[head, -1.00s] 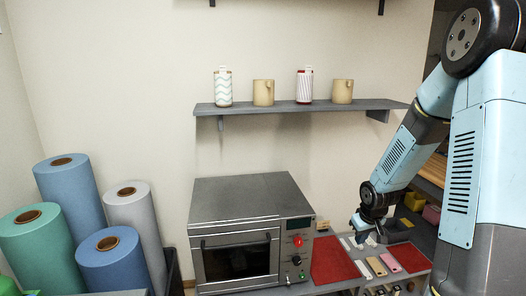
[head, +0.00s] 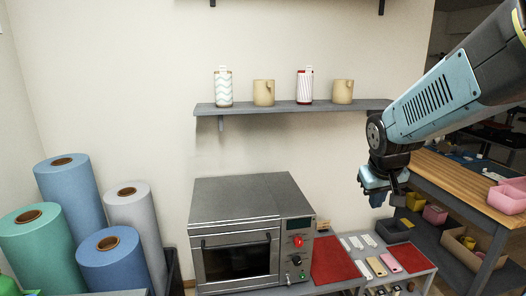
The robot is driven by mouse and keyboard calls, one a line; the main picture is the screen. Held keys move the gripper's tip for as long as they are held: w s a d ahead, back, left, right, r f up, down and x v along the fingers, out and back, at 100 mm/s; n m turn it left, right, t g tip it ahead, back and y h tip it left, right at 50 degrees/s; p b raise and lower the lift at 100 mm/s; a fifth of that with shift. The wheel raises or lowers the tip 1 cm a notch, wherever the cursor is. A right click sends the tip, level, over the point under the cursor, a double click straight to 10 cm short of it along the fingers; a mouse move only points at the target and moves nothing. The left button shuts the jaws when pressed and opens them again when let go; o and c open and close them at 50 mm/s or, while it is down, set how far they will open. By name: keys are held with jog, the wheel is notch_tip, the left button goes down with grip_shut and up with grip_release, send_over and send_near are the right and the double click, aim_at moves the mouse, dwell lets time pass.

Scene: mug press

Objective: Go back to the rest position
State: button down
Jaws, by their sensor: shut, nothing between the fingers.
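My gripper (head: 384,197) hangs in the air at the right, pointing down. It is shut and empty, above the right part of the low table and apart from everything. The forearm comes in from the upper right corner. The grey press oven (head: 242,190) stands on the low table (head: 412,252), with its dark-windowed door (head: 236,259) closed and a red button (head: 297,241) on its front panel.
Blue, green and grey rolls (head: 70,195) stand at the left. A red mat (head: 332,260) lies beside the oven. A wooden workbench (head: 455,187) stands at the right.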

jog(key=s+a+r+y, duration=0.1)
jog(key=s+a+r, duration=0.1)
jog(key=s, duration=0.4)
jog(key=s+a+r+t, duration=0.1)
jog(key=s+a+r, duration=0.1)
jog(key=s+r, duration=0.3)
jog(key=shift+s+m+y, duration=0.4)
jog(key=shift+s, duration=0.75)
jog(key=c, duration=1.8)
grip_release()
jog(key=shift+c, duration=0.2)
